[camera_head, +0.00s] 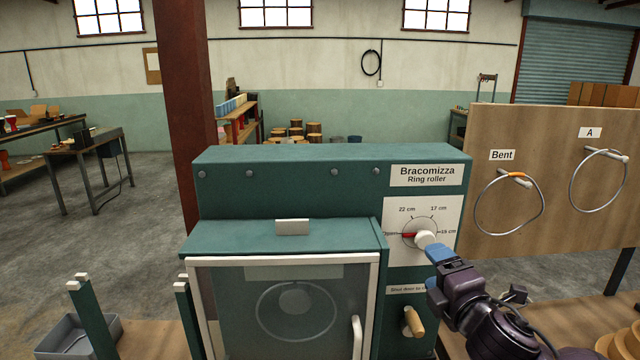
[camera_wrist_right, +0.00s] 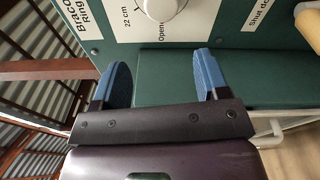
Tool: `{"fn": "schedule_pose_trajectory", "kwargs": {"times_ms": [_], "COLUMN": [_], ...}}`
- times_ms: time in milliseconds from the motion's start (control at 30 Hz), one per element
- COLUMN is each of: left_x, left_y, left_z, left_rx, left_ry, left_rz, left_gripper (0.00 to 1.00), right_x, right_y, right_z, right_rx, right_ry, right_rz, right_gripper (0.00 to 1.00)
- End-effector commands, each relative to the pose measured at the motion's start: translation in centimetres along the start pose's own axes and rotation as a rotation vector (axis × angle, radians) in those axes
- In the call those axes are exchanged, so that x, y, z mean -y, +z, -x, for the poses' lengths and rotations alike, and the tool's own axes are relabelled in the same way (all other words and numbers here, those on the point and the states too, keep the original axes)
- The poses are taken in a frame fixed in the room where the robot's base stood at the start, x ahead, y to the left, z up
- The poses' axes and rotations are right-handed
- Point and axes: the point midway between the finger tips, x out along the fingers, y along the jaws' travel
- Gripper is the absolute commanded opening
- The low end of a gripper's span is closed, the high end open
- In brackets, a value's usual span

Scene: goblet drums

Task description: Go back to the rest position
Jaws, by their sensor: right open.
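My right gripper (camera_head: 438,254) is beside the ring roller's dial, coming in from the lower right. In the right wrist view its two blue fingers (camera_wrist_right: 160,80) are spread apart with nothing between them. The white dial knob (camera_wrist_right: 160,7) lies beyond the fingertips there, apart from them. In the head view the knob (camera_head: 426,239) has a red pointer towards the left-hand mark. The green ring roller (camera_head: 300,170) stands in front of me. My left gripper is not in view.
The roller's clear door (camera_head: 230,300) looks shut, with a ring (camera_head: 262,312) behind it. A wooden handle (camera_head: 413,321) is below the dial. A wooden board (camera_head: 550,220) at the right holds rings labelled Bent (camera_head: 478,215) and A (camera_head: 572,190). A grey bin (camera_head: 105,338) is lower left.

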Motion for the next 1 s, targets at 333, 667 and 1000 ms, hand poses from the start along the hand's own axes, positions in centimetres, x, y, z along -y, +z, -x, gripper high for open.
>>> {"fn": "schedule_pose_trajectory", "kwargs": {"times_ms": [333, 667, 1000], "left_x": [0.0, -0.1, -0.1], "left_y": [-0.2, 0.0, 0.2], "left_z": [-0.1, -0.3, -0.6], "left_rx": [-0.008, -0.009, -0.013], "left_ry": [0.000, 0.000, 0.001], "left_rz": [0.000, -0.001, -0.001], "left_gripper": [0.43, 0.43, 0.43], "right_x": [5.6, 17.7, 30.8], "right_y": [-1.5, -1.9, -2.4], "right_z": [0.5, 6.2, 17.9], "right_rx": [-0.087, 0.038, 0.370], "right_ry": [-0.069, -0.192, -0.299], "right_rz": [-0.622, -1.240, -1.575], "right_gripper": [0.68, 0.68, 0.68]}}
